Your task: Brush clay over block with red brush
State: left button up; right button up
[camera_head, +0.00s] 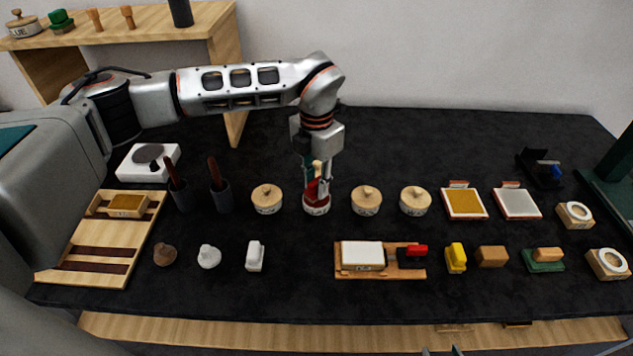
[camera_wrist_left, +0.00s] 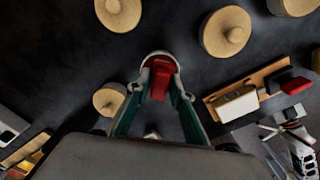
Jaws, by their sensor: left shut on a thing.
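The red brush (camera_head: 314,188) stands in a small pot with a white rim and red inside (camera_head: 316,207), in the middle of the table. My left gripper (camera_head: 318,177) points down over the pot and is shut on the brush. In the left wrist view the red brush part (camera_wrist_left: 160,80) shows between the green-sided fingers, inside the pot's pale rim. The white block (camera_head: 362,254) lies on a wooden board (camera_head: 380,274), front right of the pot. Tips of my right gripper (camera_head: 441,351) show apart at the bottom edge; most of it is hidden.
Wooden-lidded pots stand left (camera_head: 267,199) and right (camera_head: 366,201) of the brush pot. A red-topped black piece (camera_head: 412,256) shares the block's board. Dark cups with handles (camera_head: 221,198) stand at left. Pads (camera_head: 464,203) and small blocks fill the right. Bare black table lies between the rows.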

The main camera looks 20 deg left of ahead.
aim_at(316, 181)
dwell(0.3)
pick_arm(q)
jog(key=shift+f, duration=0.4)
dwell(0.3)
jog(key=shift+f, duration=0.15)
dwell(1.0)
jog(key=shift+r+p, duration=0.85)
jog(key=shift+r, duration=0.7)
jog(key=shift+r+p, duration=0.6)
jog(key=shift+r, duration=1.4)
